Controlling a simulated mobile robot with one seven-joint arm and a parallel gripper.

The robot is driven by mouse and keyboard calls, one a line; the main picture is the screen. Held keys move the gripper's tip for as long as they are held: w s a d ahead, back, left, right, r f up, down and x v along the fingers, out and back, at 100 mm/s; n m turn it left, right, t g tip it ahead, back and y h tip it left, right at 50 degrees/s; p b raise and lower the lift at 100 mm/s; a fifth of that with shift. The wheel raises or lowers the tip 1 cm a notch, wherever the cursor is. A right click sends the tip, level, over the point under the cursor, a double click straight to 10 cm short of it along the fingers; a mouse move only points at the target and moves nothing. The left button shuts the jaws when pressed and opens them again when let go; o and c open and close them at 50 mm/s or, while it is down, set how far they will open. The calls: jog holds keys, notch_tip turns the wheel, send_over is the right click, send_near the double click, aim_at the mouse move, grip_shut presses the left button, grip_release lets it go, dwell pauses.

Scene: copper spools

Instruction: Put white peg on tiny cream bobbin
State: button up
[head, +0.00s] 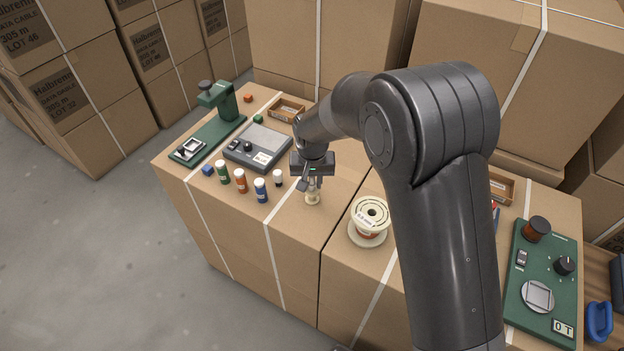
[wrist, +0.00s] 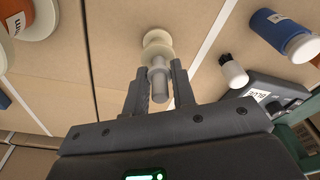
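The tiny cream bobbin (head: 312,199) stands upright on the front part of the box top, directly under my gripper (head: 315,181). In the wrist view the bobbin (wrist: 157,40) shows just past the fingertips. The white peg (wrist: 159,84), shaded grey, is between the two fingers of my gripper (wrist: 159,66). The fingers appear closed on its wider collar. The peg is lined up with the bobbin, its far end at the bobbin's top. I cannot tell whether it is seated or just above. In the head view the fingers mostly hide the peg.
A larger cream spool (head: 369,221) stands close to the right. A small white bottle with a black cap (head: 278,178) and a blue bottle (head: 261,190) stand to the left. A grey scale (head: 258,147) and a green press (head: 216,118) are behind them.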

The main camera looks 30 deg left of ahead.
jog(key=o, duration=0.4)
jog(key=shift+r, duration=0.15)
jog(key=r, duration=0.4)
jog(key=s+r, duration=0.1)
jog(key=r, duration=0.7)
jog(key=shift+s+d, duration=0.15)
jog(key=shift+d, duration=0.2)
